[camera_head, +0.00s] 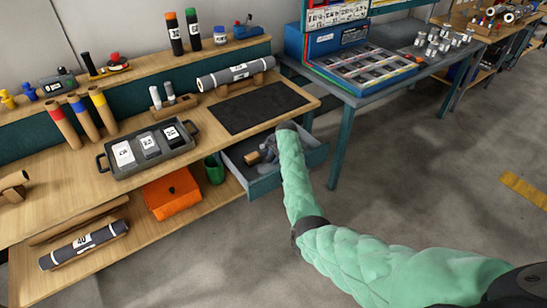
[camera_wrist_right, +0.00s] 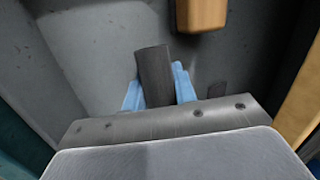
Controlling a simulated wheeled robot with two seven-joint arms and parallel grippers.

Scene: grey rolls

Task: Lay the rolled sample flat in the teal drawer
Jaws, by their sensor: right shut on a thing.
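The teal drawer (camera_head: 270,181) is pulled open under the right end of the bench, and its grey floor (camera_wrist_right: 75,50) fills much of the right wrist view. My right gripper (camera_head: 268,150) is down inside the drawer, partly hidden by my green-sleeved arm. In the wrist view its blue fingers (camera_wrist_right: 160,92) are shut on a short dark grey roll (camera_wrist_right: 154,70). The roll points away from the gripper, low over the drawer floor; I cannot tell whether it touches. My left gripper is not in view.
A wooden piece (camera_head: 251,158) lies in the drawer near the roll and shows close ahead in the wrist view (camera_wrist_right: 203,12). A black mat (camera_head: 257,107), a larger grey roll (camera_head: 236,74) and a tray (camera_head: 188,152) are on the bench. A green cup (camera_head: 214,170) stands left of the drawer.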

